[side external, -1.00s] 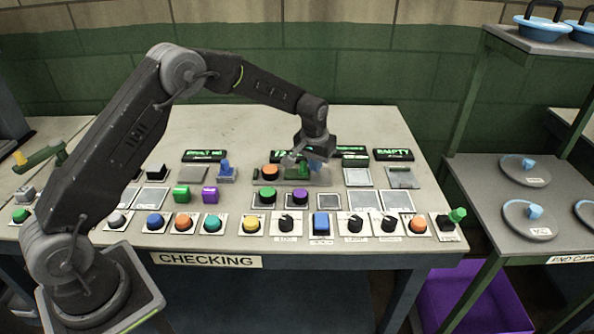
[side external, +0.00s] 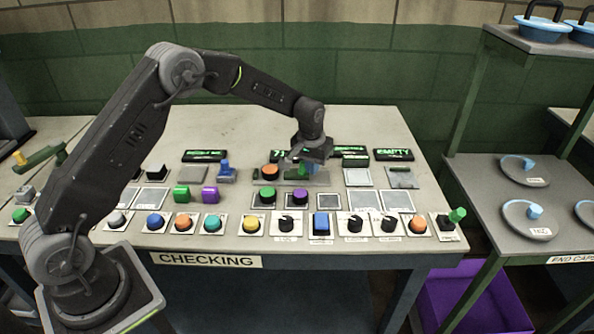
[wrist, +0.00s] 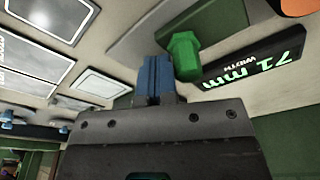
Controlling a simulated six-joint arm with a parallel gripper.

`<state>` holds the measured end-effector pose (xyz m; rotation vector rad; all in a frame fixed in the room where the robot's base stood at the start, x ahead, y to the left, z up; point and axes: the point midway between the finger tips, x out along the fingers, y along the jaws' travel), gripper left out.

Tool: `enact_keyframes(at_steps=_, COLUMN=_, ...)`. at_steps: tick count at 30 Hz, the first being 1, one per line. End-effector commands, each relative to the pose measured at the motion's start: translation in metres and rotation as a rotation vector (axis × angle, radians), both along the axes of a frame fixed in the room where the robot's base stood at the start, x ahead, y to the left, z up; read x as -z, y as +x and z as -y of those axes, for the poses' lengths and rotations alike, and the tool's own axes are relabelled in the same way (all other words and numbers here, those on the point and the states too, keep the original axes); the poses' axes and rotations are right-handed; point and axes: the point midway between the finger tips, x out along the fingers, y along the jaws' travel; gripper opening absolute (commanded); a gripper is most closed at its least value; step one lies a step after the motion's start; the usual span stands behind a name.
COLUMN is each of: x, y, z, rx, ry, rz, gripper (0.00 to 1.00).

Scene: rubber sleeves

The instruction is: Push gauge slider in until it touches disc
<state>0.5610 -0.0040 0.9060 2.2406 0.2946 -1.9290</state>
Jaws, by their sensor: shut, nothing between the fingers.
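The gauge (side external: 322,181) is a grey base near the back middle of the table. An orange disc (side external: 270,171) sits at its left end; its edge also shows in the wrist view (wrist: 298,6). The green slider knob (wrist: 185,55) stands on the gauge, apart from the disc; in the side view it is partly hidden behind my gripper. My gripper (wrist: 155,80) is shut and empty, its blue fingers pointing down right beside the knob, on the side away from the disc. I cannot tell whether they touch.
A display (wrist: 258,55) beside the gauge reads 71 mm width. Other displays, including one reading EMPTY (side external: 394,155), stand along the back. Several buttons and knobs, such as a yellow button (side external: 251,225), line the front. Flat grey plates (side external: 358,177) lie to the right of the gauge.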

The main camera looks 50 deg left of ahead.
Motion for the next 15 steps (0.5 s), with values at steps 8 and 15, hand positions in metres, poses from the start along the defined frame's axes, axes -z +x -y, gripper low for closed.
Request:
enact_keyframes(at_steps=8, x=-0.0006, y=-0.0038, z=-0.0044, rx=-0.001, ry=0.0, rz=0.001, gripper=0.0)
enact_keyframes(at_steps=15, x=-0.0007, y=-0.0068, z=-0.0075, rx=-0.001, ry=0.0, rz=0.002, gripper=0.0)
